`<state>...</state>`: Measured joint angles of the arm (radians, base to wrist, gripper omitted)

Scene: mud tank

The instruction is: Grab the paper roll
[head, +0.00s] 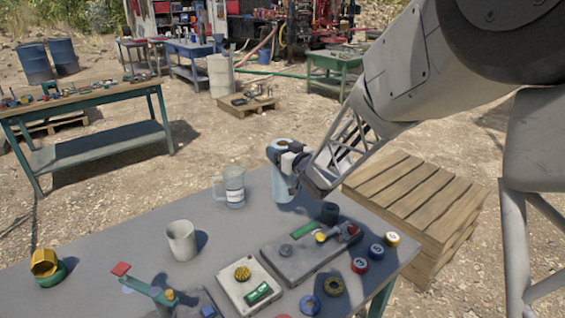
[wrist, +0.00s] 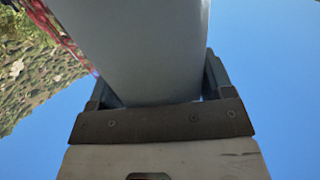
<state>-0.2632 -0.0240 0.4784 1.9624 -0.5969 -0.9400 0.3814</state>
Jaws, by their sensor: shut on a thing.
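The paper roll (head: 283,186) is a pale blue-grey upright cylinder at the far edge of the grey table in the head view. My gripper (head: 284,160) is shut around its upper part, coming from the right. In the wrist view the roll (wrist: 150,50) fills the middle, and my gripper (wrist: 158,98) has a finger on each side of it. The roll's lower end is close to the table top; I cannot tell whether it touches.
On the grey table (head: 140,235), a clear measuring jug (head: 233,188) stands just left of the roll, with a beige mug (head: 181,240) nearer. A control box (head: 310,247) and several coloured caps lie in front. A wooden pallet stack (head: 420,195) stands right of the table.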

